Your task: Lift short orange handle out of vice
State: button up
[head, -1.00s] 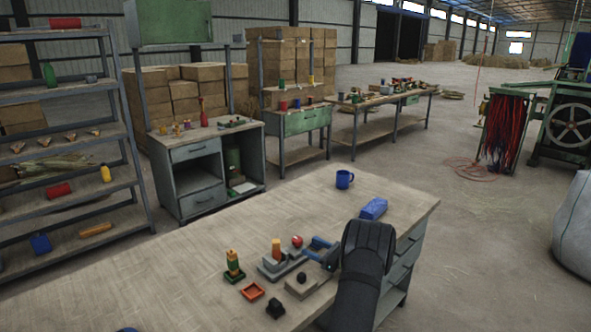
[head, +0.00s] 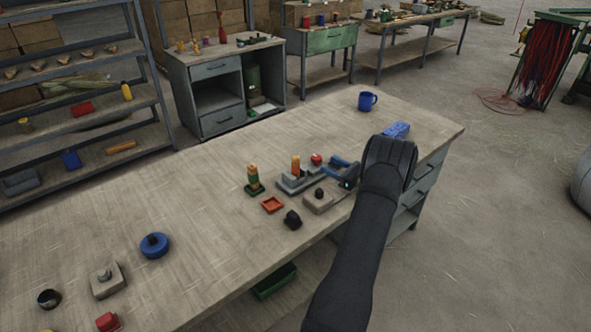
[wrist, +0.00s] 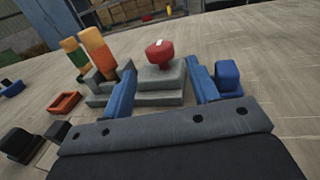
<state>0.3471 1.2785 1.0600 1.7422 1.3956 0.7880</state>
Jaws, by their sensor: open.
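The short orange handle (head: 296,165) stands upright in the grey vice (head: 290,184) on the workbench. In the wrist view the orange handle (wrist: 97,48) rises between grey vice jaws, left of my gripper. A red knob (wrist: 159,52) sits on a grey stepped block, in line with the gap between my fingers. It also shows in the head view (head: 316,159). My gripper (head: 331,166) is open, with its blue fingers apart, just right of the vice and apart from the handle. Its two fingers show in the wrist view (wrist: 162,72).
A green, orange and yellow stack (head: 253,179) stands left of the vice. A blue mug (head: 367,101) stands behind. The bench's middle left is largely clear.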

jog(key=s+a+r+n+g, duration=0.35)
jog(key=a+n+g, duration=0.3)
jog(key=n, duration=0.55)
jog(key=n+g+h, duration=0.5)
jog(key=n+h, duration=0.6)
jog(key=n, duration=1.2)
send_near(295, 165)
notch_tip(295, 165, up, 7)
jog(key=a+n+t+h, duration=0.2)
jog(key=a+n+h, duration=0.15)
jog(key=n, duration=0.35)
jog(key=shift+n+g+h, duration=0.25)
jog(key=shift+n, duration=0.15)
jog(key=f, duration=1.2)
jog(key=shift+w+d, duration=0.3)
jog(key=shift+d, duration=0.05)
jog(key=shift+s+a+f, duration=0.1)
jog(key=shift+a+f, duration=0.05)
jog(key=shift+f, duration=1.2)
jog(key=shift+s+a+f, duration=0.1)
jog(key=shift+a+f, duration=0.05)
jog(key=shift+f, duration=1.15)
jog(key=shift+c, duration=0.4)
